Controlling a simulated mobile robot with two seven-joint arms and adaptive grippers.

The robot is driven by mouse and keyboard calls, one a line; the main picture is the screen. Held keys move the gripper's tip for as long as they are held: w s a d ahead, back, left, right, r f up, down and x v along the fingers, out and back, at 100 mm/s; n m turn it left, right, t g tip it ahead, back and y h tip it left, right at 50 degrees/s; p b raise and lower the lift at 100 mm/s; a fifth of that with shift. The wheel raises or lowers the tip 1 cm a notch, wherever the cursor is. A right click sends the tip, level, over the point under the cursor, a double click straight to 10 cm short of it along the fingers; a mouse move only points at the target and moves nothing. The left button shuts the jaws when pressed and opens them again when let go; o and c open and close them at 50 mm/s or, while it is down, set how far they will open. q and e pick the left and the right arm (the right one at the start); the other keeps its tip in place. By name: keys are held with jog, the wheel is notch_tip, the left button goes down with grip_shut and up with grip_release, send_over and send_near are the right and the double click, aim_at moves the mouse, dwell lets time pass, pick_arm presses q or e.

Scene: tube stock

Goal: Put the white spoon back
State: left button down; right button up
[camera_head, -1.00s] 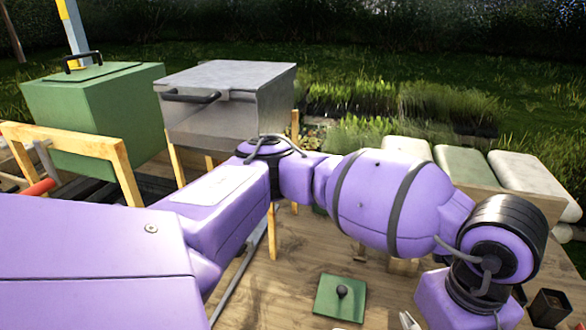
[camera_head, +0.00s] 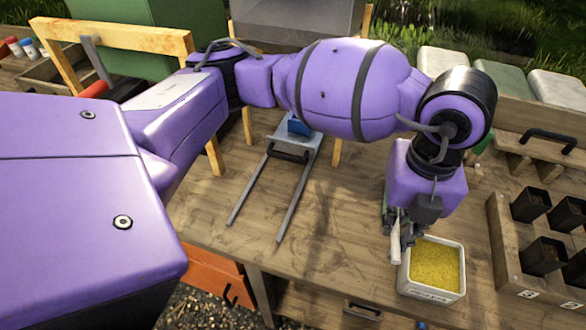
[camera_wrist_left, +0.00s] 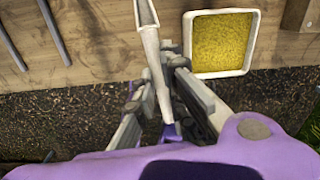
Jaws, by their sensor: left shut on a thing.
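My left gripper (camera_head: 408,228) is shut on the white spoon (camera_head: 395,243) at the front right of the table, beside the left rim of a white tub (camera_head: 404,277) of yellow grains. The spoon points down in the head view, and my wrist hides part of it. In the left wrist view, the spoon (camera_wrist_left: 158,70) runs lengthwise between the fingers (camera_wrist_left: 158,100), its wider end at the top edge. There the tub (camera_wrist_left: 188,48) lies to the right of the spoon, apart from it in the picture. My right gripper is not in view.
A wooden tray (camera_head: 505,262) with black pots stands right of the tub. A stand with two grey rails (camera_head: 293,208) lies left of my gripper. Bare wood (camera_head: 335,230) lies between them. The table's front edge is close to the tub.

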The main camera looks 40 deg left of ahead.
pick_arm(q)
jog(key=a+m, duration=0.1)
send_over(349, 209)
jog(key=f, duration=0.9)
jog(key=shift+s+d, duration=0.35)
jog(key=shift+d, duration=0.05)
jog(key=shift+w+a+f, duration=0.2)
jog(key=shift+a+f, duration=0.05)
jog(key=shift+f, duration=0.1)
jog(key=f, duration=0.3)
jog(key=shift+w+a+f, duration=0.15)
jog(key=shift+w+f, duration=0.05)
jog(key=shift+f, duration=0.1)
